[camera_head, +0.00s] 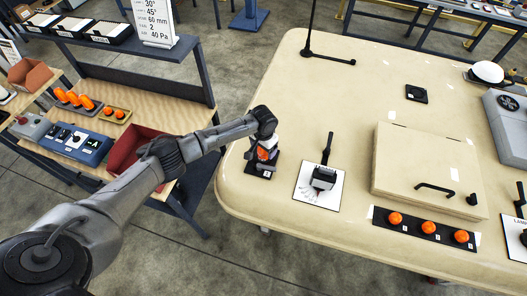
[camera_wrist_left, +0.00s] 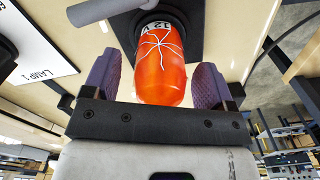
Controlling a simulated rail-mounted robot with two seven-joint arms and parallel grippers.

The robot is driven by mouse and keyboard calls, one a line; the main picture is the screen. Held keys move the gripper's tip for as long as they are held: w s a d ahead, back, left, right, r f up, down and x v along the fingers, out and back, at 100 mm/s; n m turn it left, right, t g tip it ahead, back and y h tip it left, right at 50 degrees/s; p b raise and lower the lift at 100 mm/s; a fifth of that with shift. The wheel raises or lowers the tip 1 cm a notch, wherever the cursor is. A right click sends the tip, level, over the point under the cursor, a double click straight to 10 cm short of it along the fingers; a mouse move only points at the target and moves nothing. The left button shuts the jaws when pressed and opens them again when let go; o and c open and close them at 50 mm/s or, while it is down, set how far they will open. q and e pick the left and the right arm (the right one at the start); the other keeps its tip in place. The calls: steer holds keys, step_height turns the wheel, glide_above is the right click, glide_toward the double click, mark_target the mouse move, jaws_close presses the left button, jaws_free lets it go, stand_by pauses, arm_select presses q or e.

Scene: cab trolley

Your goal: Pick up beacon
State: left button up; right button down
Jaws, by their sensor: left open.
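An orange beacon (camera_wrist_left: 163,75) with white crack-like lines and a "12 V" label stands on a dark base (camera_head: 262,168) at the table's left corner. In the head view the beacon (camera_head: 263,154) is partly covered by my left gripper (camera_head: 266,150). In the left wrist view the purple fingers of the left gripper (camera_wrist_left: 157,82) are apart, one on each side of the beacon. A narrow gap shows beside each finger. Several more orange beacons (camera_head: 74,98) stand in a rack on the wooden bench. My right gripper is not in view.
A lever switch (camera_head: 323,178) on a white plate stands right of the beacon. A beige lidded box (camera_head: 428,160) and a strip with orange domes (camera_head: 427,227) lie further right. The bench holds a red bin (camera_head: 130,149) and a blue box (camera_head: 77,143).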

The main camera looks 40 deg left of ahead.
arm_select(q)
steer(key=c, duration=1)
steer(key=shift+c, duration=0.5)
steer(key=shift+r, duration=0.15)
